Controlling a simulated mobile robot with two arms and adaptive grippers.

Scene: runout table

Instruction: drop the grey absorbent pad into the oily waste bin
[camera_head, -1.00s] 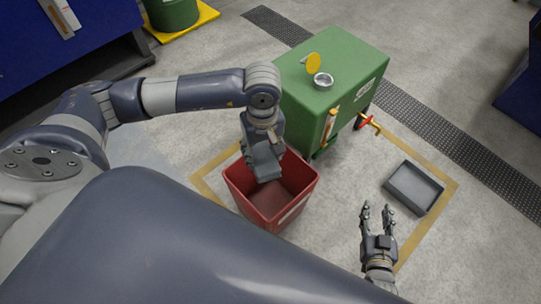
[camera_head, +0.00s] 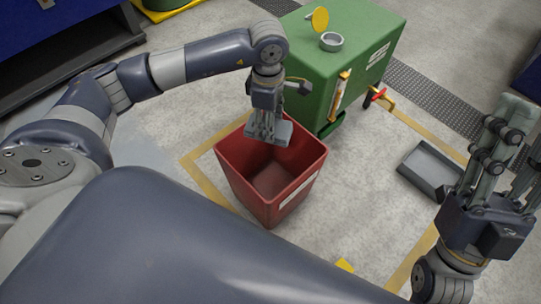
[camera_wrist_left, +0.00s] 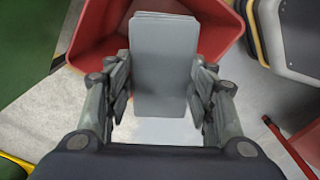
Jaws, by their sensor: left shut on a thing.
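The grey absorbent pad (camera_head: 283,132) is a flat, stacked slab; it also shows in the left wrist view (camera_wrist_left: 165,70). My left gripper (camera_head: 268,132) is shut on it, with fingers on both its sides in the wrist view (camera_wrist_left: 163,95). The open red bin (camera_head: 232,172) with a white label stands on the floor. The pad is over the far part of its opening, and the bin's inside looks empty. In the wrist view the red bin (camera_wrist_left: 98,30) lies beyond the pad. My right gripper (camera_head: 515,150) is raised at the right, its fingers apart and empty.
A green tank (camera_head: 350,40) with an open yellow cap and a red-handled valve (camera_head: 376,97) stands just behind the bin. A grey tray (camera_head: 425,168) lies on the floor to the right, partly near my right gripper. Yellow floor lines surround the bin.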

